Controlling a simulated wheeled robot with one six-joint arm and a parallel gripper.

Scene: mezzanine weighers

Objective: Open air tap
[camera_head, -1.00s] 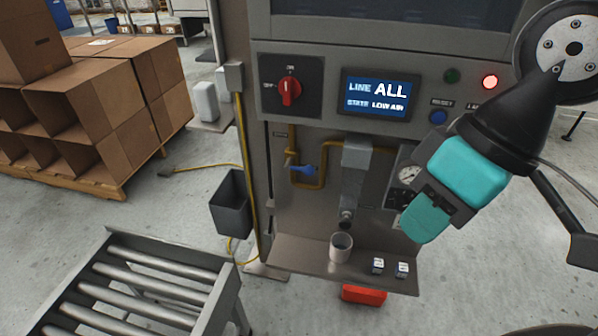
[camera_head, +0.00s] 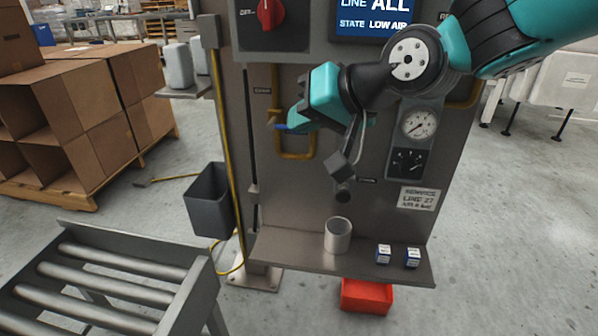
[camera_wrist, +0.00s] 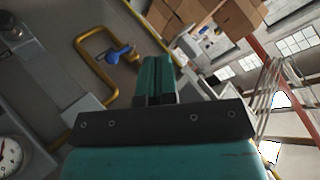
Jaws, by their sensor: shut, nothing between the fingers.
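The air tap is a small blue lever (camera_head: 281,127) on a yellow pipe (camera_head: 297,156) at the left of the machine's grey panel. In the head view my gripper (camera_head: 294,120) is at the tap and hides part of the lever. In the wrist view the blue lever (camera_wrist: 119,54) lies to the left of my shut, empty fingers (camera_wrist: 156,64), with a visible gap in the picture. I cannot tell whether the fingers touch it. The screen (camera_head: 374,19) reads STATE LOW AIR.
A pressure gauge (camera_head: 419,124) is on the panel right of my arm. A cup (camera_head: 338,236) and two small boxes (camera_head: 384,254) stand on the shelf below. A red rotary switch (camera_head: 270,14) is above the tap. A dark bin (camera_head: 209,200) and roller conveyor (camera_head: 112,286) are left.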

